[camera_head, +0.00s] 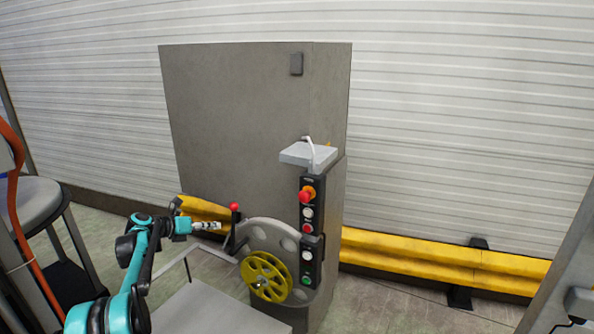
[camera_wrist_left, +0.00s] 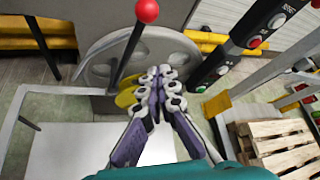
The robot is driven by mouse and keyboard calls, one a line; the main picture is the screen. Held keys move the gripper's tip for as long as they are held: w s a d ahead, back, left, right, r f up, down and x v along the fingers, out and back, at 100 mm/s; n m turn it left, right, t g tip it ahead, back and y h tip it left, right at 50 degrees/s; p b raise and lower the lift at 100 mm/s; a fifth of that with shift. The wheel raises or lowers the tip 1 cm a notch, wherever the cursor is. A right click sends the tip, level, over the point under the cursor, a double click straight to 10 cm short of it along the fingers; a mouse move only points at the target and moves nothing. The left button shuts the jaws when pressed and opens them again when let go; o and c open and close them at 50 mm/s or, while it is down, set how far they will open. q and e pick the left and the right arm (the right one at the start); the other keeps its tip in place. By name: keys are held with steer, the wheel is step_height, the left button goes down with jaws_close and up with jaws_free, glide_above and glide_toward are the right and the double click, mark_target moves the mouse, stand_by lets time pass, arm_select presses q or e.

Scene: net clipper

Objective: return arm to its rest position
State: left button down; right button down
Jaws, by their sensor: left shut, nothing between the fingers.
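My left arm comes in from the lower left in the head view, and its gripper (camera_head: 207,226) points right, in front of the grey machine. In the left wrist view the gripper (camera_wrist_left: 160,75) has its fingertips together with nothing between them. A lever with a red ball knob (camera_head: 235,207) stands just right of the gripper in the head view. The knob also shows at the top of the left wrist view (camera_wrist_left: 146,11). The grey wheel (camera_head: 268,234) and the yellow spoked wheel (camera_head: 266,277) are beyond the fingers. My right gripper is not in view.
A control panel with a red button (camera_head: 306,195) is on the machine's column. A yellow barrier (camera_head: 430,262) runs along the shutter wall. A grey stool (camera_head: 36,200) stands at the left. Wooden pallets (camera_wrist_left: 275,143) lie at the right of the left wrist view.

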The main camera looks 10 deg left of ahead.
arm_select(q)
steer(key=s+d+m+g+y+b, duration=0.35)
steer(key=s+d+m+b, duration=0.25)
steer(key=s+d+m, duration=1.2)
steer(key=s+d+f+m+y+b, duration=0.2)
steer(key=s+f+m, duration=0.6)
steer(key=s, duration=0.5)
steer(key=s+d+f+m+y+b, duration=0.2)
steer(key=s+f+m, duration=0.6)
steer(key=s, duration=0.5)
steer(key=shift+s+d+m+b, duration=0.2)
steer(key=shift+d+m+b, duration=0.2)
steer(key=shift+d+m, duration=0.25)
